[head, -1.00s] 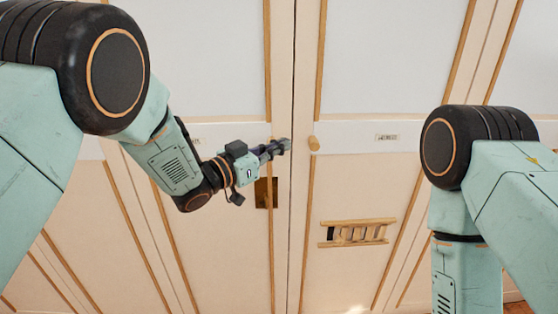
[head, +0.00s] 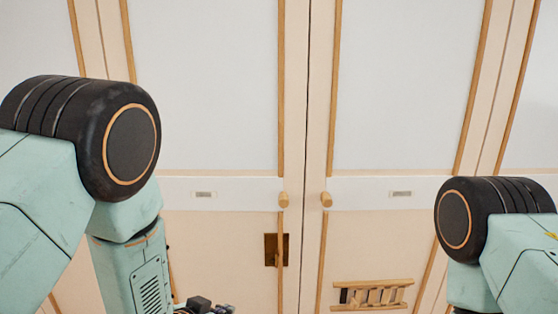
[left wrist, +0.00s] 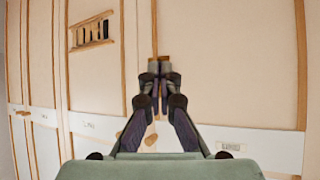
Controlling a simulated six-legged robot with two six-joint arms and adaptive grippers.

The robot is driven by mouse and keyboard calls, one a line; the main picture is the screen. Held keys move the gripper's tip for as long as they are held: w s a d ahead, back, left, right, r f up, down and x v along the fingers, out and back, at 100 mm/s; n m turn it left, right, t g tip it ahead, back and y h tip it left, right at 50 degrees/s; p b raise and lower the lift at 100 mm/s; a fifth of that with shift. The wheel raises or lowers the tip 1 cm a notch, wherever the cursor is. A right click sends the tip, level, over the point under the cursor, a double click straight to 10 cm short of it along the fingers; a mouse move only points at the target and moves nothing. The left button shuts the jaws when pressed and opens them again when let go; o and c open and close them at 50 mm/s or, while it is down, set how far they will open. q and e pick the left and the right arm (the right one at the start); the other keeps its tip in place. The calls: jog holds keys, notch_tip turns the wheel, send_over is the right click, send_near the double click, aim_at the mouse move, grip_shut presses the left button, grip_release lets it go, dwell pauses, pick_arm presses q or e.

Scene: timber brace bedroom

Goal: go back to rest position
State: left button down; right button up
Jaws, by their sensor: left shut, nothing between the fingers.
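My left gripper (head: 222,308) shows only in part at the bottom edge of the head view, low in front of the left door. In the left wrist view my left gripper (left wrist: 160,85) is shut, its fingers together with nothing between them. It appears apart from the door knobs. The left knob (head: 284,200) and right knob (head: 326,199) are light wood, on either side of the door seam. My right arm's upper part stands at the right of the head view; its gripper is out of view.
Tall white and cream doors (head: 220,90) with timber strips fill the view and look closed. A brown plate (head: 271,250) sits below the left knob. A wooden ladder-like rack (head: 373,295) is on the lower right door. White label bands cross both doors.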

pick_arm(q)
jog(key=s+a+f+n+g+y+b, duration=0.1)
jog(key=s+a+f+g+b, duration=0.1)
jog(key=s+f, duration=0.5)
jog(key=s+a+f+n+g+y+b, duration=0.2)
jog(key=s+f, duration=0.5)
jog(key=s, duration=0.8)
jog(key=s+a+f+n+g+y+b, duration=0.1)
jog(key=s+a+f+g, duration=0.4)
jog(key=s, duration=0.7)
notch_tip(320, 180, down, 3)
jog(key=shift+a+n+g+b, duration=0.4)
jog(key=shift+a+n+b, duration=0.3)
jog(key=shift+a+b, duration=0.45)
jog(key=c, duration=2.1)
grip_release()
